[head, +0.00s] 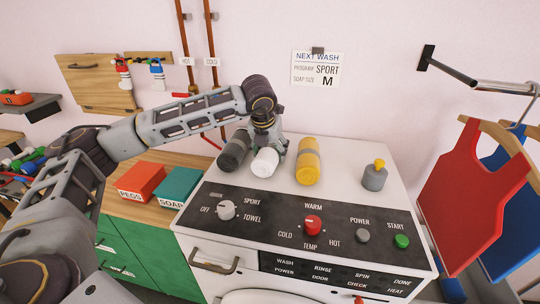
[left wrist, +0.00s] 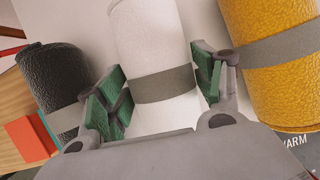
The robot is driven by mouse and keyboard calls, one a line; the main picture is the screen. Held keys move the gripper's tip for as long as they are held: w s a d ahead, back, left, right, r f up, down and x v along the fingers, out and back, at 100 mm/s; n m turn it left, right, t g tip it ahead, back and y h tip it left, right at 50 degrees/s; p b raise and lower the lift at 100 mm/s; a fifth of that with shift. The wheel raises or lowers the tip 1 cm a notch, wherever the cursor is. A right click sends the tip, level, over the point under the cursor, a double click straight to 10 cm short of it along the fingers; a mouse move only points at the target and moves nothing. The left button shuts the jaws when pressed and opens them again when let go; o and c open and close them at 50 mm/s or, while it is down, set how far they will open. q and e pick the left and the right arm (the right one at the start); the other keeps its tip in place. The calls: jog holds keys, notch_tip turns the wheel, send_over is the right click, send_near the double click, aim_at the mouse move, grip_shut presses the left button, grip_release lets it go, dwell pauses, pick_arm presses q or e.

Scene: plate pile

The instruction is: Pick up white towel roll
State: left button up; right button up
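The white towel roll (head: 265,161) lies on top of the white washing machine, between a dark grey roll (head: 234,150) and a yellow roll (head: 307,161). My left gripper (head: 266,140) is above the white roll and hides its far part. In the left wrist view, the white roll (left wrist: 155,60) with its grey band lies between the green-padded fingers of my left gripper (left wrist: 155,92). The fingers are spread on either side of it. A gap shows at the left finger; the right finger is very close to the roll. My right gripper is not in view.
The dark roll (left wrist: 55,80) and yellow roll (left wrist: 272,60) lie close on both sides. A grey bottle with a yellow cap (head: 375,175) stands to the right on the machine top (head: 340,190). Red (head: 141,181) and teal (head: 179,186) boxes stand left of the machine.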

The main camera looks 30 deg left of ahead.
aim_at(270, 145)
pick_arm(q)
jog(key=c, duration=0.6)
jog(key=shift+r, duration=0.5)
notch_tip(270, 145, up, 8)
jog(key=shift+f+b, duration=0.15)
jog(key=shift+b, duration=0.25)
jog(key=shift+r, duration=0.7)
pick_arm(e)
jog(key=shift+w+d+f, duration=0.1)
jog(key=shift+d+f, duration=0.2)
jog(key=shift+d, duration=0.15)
